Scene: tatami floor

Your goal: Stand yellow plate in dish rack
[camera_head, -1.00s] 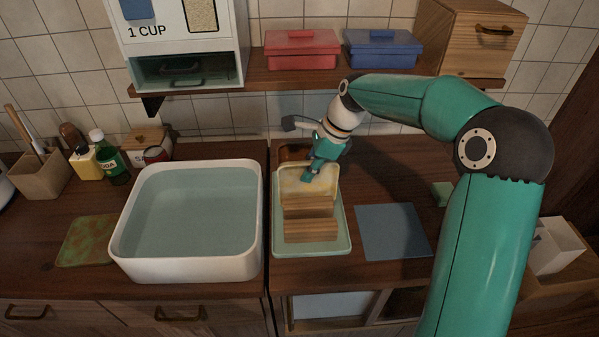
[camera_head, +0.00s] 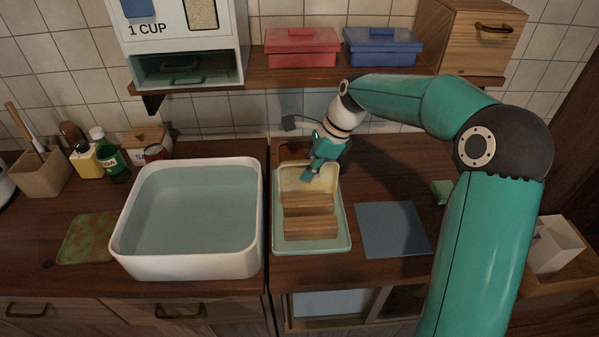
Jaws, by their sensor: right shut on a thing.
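The dish rack (camera_head: 310,228) has wooden ridges and sits in a pale green tray (camera_head: 344,243) on the counter, right of the sink basin. The yellow plate (camera_head: 291,175) is a pale yellow shape at the back of the rack, behind the ridges. My right gripper (camera_head: 310,174) reaches down from the back right and is shut on the plate's upper part. The plate's lower edge is hidden by the rack, so I cannot tell whether it rests in a slot. My left gripper is out of view.
A white basin of water (camera_head: 186,268) stands left of the rack. A blue-grey mat (camera_head: 393,231) lies to the right, with a green sponge (camera_head: 441,192) beyond it. A shelf (camera_head: 375,88) with red and blue boxes hangs above the arm.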

